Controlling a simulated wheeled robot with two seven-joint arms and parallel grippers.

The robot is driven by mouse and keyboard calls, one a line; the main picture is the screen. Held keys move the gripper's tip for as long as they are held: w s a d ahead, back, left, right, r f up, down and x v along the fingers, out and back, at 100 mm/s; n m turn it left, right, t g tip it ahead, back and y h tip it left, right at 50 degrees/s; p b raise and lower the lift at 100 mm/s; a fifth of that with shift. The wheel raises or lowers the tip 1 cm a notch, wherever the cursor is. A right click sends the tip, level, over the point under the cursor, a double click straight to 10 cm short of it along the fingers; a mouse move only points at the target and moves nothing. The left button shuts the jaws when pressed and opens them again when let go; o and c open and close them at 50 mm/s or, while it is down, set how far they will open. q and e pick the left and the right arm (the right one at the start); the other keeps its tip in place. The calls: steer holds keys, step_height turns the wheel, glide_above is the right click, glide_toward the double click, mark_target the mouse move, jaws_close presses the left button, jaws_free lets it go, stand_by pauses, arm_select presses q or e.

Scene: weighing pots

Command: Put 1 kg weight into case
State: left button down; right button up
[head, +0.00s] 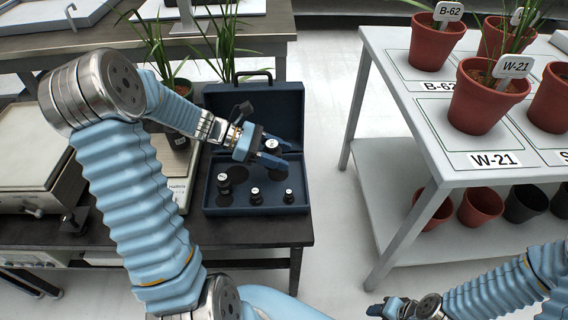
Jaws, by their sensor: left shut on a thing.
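The dark blue case (208,150) stands open on the dark table, with its lid raised at the back. Several small dark weights stand in its tray, including a larger one (224,184) at the left, a middle one (255,197) at the front and a small one (289,196) at the right.
A scale (177,163) with a potted plant stands left of the case, partly hidden by my left arm. A white rack (420,150) with labelled red pots (487,103) is at the right, with empty pots on its lower shelf. Bare floor lies between table and rack.

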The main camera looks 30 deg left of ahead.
arm_select(q)
steer(key=shift+w+d+f, duration=0.15)
steer(key=shift+w+f, duration=0.4)
steer(key=shift+f, duration=0.05)
steer(key=shift+w+d+f, duration=0.15)
steer(key=shift+w+f, duration=0.35)
steer(key=shift+f, duration=0.1)
steer(key=shift+w+f, duration=0.1)
steer(key=shift+f, duration=1.5)
steer(key=shift+f, duration=0.1)
steer(key=c, duration=0.7)
jaws_free()
steer(key=shift+o, duration=0.2)
steer(key=v, duration=0.7)
steer(key=shift+a, duration=0.25)
